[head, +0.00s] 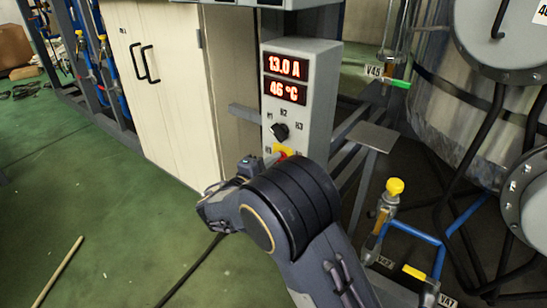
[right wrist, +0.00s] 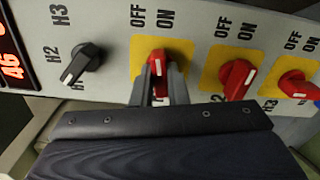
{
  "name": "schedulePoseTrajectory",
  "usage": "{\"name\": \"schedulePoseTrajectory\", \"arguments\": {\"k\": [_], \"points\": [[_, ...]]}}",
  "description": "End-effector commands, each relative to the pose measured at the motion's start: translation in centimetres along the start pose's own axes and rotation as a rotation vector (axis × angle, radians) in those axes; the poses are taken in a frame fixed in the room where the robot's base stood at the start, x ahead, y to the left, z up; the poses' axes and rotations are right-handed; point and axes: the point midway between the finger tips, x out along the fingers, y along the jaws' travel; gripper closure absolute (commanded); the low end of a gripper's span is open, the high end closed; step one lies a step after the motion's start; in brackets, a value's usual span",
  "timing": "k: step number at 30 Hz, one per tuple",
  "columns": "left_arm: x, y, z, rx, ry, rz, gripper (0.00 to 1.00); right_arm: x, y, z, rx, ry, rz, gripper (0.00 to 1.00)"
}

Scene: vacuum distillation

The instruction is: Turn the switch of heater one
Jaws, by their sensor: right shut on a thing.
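The grey control panel (head: 314,95) stands upright in the head view, with red displays reading 13.0 A and 46 °C. In the right wrist view the leftmost red switch (right wrist: 158,57) sits on a yellow plate marked OFF and ON; its lower label is mostly hidden. I take it as the switch of heater one. My right gripper (right wrist: 157,82) is shut on this switch, one finger on each side. Its exact angle is hard to tell. In the head view my right wrist covers most of the lower panel. My left gripper is not in view.
A black selector knob (right wrist: 81,64) is left of the held switch; two more red switches, the middle one (right wrist: 236,78) and the right one (right wrist: 297,85), are close on its right. A cream cabinet (head: 165,85) stands left, and a yellow-handled valve (head: 394,187) right.

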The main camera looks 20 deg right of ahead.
Motion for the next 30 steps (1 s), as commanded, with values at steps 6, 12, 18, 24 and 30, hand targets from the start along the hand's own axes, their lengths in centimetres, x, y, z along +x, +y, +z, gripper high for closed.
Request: {"name": "schedulePoseTrajectory", "arguments": {"k": [6,12,18,24,30], "points": [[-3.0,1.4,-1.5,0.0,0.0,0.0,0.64,-0.1,0.6,0.1,-0.207,0.001,-0.001,1.0],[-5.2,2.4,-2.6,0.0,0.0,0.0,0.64,-0.1,0.5,0.1,-0.398,0.001,-0.001,1.0],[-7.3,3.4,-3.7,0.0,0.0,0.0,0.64,-0.1,0.5,0.1,-0.588,0.001,-0.001,1.0],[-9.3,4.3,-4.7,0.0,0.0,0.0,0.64,-0.1,0.5,0.1,-0.776,0.001,-0.001,1.0],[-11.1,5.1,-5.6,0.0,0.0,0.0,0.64,-0.1,0.4,0.1,-0.966,0.002,-0.001,1.0]]}}
